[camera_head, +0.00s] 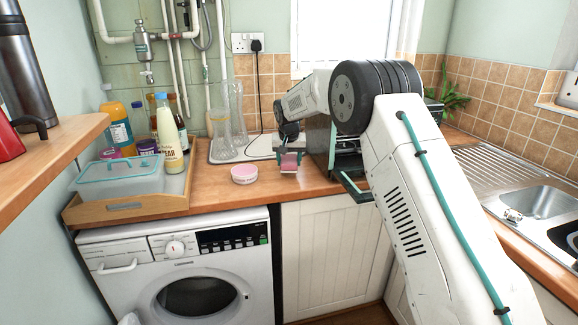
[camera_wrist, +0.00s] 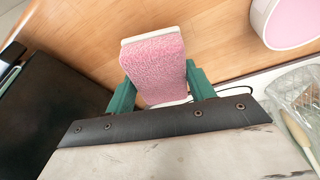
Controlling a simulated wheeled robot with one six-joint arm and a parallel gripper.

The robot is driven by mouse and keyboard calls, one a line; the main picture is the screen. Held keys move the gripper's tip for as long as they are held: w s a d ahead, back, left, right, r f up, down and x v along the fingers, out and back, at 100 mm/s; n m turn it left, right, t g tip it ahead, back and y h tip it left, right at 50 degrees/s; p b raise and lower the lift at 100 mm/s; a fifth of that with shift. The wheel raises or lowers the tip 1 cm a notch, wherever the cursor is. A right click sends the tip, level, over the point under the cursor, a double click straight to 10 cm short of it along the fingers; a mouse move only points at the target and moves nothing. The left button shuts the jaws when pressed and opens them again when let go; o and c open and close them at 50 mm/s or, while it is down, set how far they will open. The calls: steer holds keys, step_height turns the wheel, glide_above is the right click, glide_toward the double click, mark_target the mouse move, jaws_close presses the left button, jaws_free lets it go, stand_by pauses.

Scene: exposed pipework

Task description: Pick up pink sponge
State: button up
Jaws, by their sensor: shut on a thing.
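The pink sponge (camera_wrist: 156,66) has a pink textured face and a pale edge. It sits between the green fingers of my gripper (camera_wrist: 158,90) in the wrist view, and the fingers press on its two sides. In the head view the sponge (camera_head: 290,163) shows small near the counter's front edge, between my gripper's fingers (camera_head: 289,158). My gripper is shut on it. I cannot tell whether the sponge still touches the wooden counter (camera_head: 215,187).
A round pink-topped tub (camera_head: 245,174) stands just left of the sponge. A dark toaster oven (camera_head: 346,150) with its door down is close on the right. Glass vases (camera_head: 228,125) stand behind left. A wooden tray (camera_head: 126,209) with bottles and a box is farther left.

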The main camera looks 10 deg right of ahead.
steer(key=s+d+r, duration=0.1)
steer(key=s+r, duration=0.1)
steer(key=s, duration=1.4)
steer(key=shift+d+r, duration=0.2)
steer(key=shift+d, duration=0.15)
steer(key=shift+o, duration=0.5)
step_height(320, 180, up, 5)
glide_above(245, 169)
steer(key=s, duration=0.1)
steer(key=shift+s+a+f, duration=0.1)
steer(key=shift+a+f, duration=0.1)
steer(key=shift+a, duration=0.05)
steer(key=shift+f, duration=2.6)
steer(key=shift+f, duration=0.6)
steer(key=shift+r, duration=0.1)
